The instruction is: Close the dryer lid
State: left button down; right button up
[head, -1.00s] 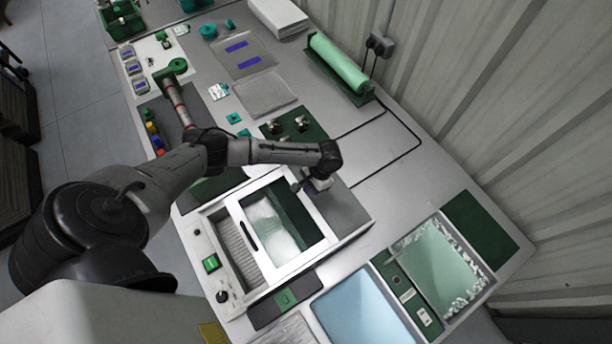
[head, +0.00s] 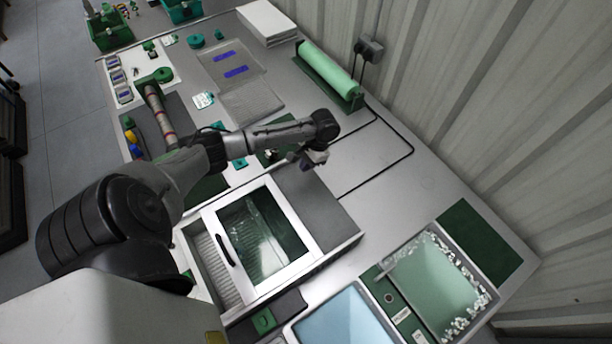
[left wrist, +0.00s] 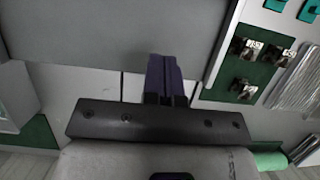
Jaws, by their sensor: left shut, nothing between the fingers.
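The dryer (head: 345,244) is a white box on the bench. Its lid (head: 292,212) is a glass pane in a white frame with a dark handle (head: 226,250) along the left side. A ribbed strip (head: 212,265) of the dryer shows uncovered left of the lid. I cannot tell whether the lid lies flat or slightly tilted. My left gripper (head: 284,162) is shut and empty beyond the lid's far edge, apparently above the bench and apart from the lid. Its closed fingers (left wrist: 165,75) show in the left wrist view beside a grey panel (left wrist: 110,30). My right gripper is not visible.
A light-blue tray (head: 297,333) and a pale-green tray (head: 388,272) stand in front and right. A green roller (head: 330,72) and a black cable (head: 411,145) lie behind. Bare bench (head: 415,185) is free right of the dryer.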

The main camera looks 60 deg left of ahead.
aim_at(294, 190)
pick_arm(q)
jog(key=x, duration=0.9)
jog(key=shift+s+f, duration=0.1)
jog(key=s, duration=0.3)
jog(key=shift+d+p, duration=0.1)
jog(key=shift+p, duration=0.3)
jog(key=shift+s+d, duration=0.1)
jog(key=shift+s, duration=0.35)
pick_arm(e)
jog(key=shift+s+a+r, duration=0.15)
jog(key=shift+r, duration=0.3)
